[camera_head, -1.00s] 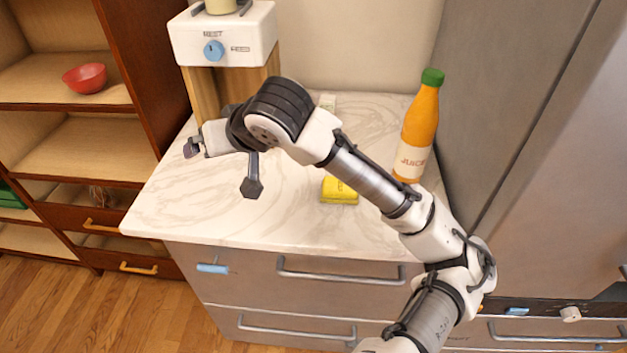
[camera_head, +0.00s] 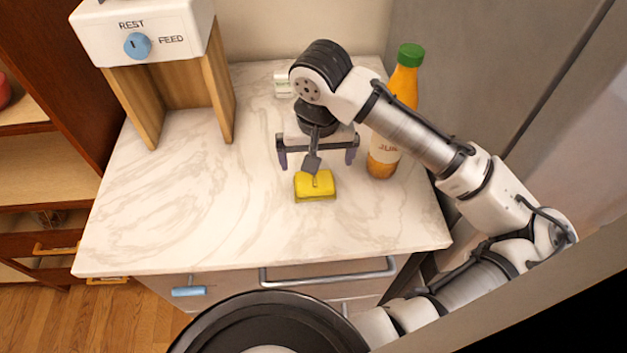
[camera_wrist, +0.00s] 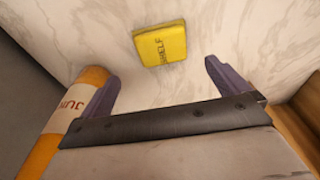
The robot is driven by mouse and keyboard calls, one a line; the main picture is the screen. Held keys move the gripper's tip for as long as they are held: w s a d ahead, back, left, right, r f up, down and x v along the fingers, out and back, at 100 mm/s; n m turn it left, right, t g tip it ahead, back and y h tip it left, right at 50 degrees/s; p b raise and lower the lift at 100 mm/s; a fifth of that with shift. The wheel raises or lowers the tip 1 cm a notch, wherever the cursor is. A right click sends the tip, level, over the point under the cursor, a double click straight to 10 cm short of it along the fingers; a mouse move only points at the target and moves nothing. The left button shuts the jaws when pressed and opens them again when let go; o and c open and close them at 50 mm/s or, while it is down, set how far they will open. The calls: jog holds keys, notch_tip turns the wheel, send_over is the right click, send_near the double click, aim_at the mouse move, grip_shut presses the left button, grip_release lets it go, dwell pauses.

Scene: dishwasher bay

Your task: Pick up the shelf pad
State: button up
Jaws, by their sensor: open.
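The shelf pad is a small yellow block (camera_head: 315,186) lying on the marble counter. In the wrist view the yellow pad (camera_wrist: 161,45) shows the word SHELF on its face. My gripper (camera_head: 316,160) is open and empty, above the counter and just behind the pad in the head view. In the wrist view my two purple-grey fingers (camera_wrist: 162,82) are spread wide, and the pad lies beyond them, between their directions. The fingers do not appear to touch the pad. A grey part of my wrist hides a little of the pad's back edge in the head view.
An orange juice bottle (camera_head: 383,168) with a green cap stands close to the right of my gripper. A white dispenser (camera_head: 145,32) on wooden legs stands at the back left. A small white block (camera_head: 283,86) sits behind. The counter's front and left (camera_head: 170,225) are clear.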

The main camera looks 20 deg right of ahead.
aim_at(314, 179)
jog(key=f, duration=0.1)
jog(key=f+b, duration=0.2)
jog(key=shift+w+f, duration=0.2)
jog(key=shift+w, duration=0.1)
notch_tip(314, 179, down, 5)
jog(key=b, duration=0.4)
jog(key=shift+w+b, duration=0.15)
jog(key=shift+b, duration=0.2)
jog(key=c, duration=1)
